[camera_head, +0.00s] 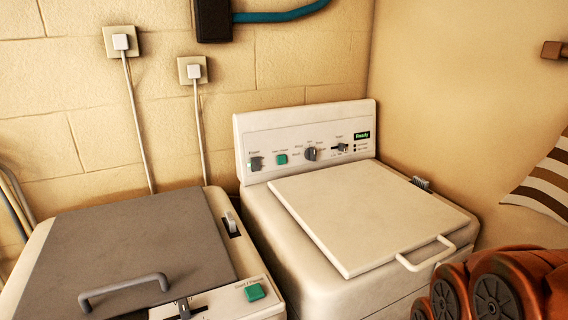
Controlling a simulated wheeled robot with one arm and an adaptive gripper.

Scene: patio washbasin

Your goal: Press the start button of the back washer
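A white top-loading washer (405,207) with a closed cream lid stands right of centre, farther back. Its upright rear panel (300,130) carries a green square button (281,159), a dark switch (256,163), a round knob (310,154), a slider and a lit green "Ready" display (361,136). A second, nearer washer (40,238) at lower left has a closed grey lid (150,240) and a green button (255,292) on its front strip. The button label there is too small to read surely. My gripper is out of view; only orange-brown parts of my arm show at lower right.
Two wall outlets (121,42) (193,70) with cables hang behind the washers. A dark box (212,20) with a blue hose is above. A lid handle (428,256) sticks out at front. A striped cloth (545,180) hangs at the right. Space above both lids is clear.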

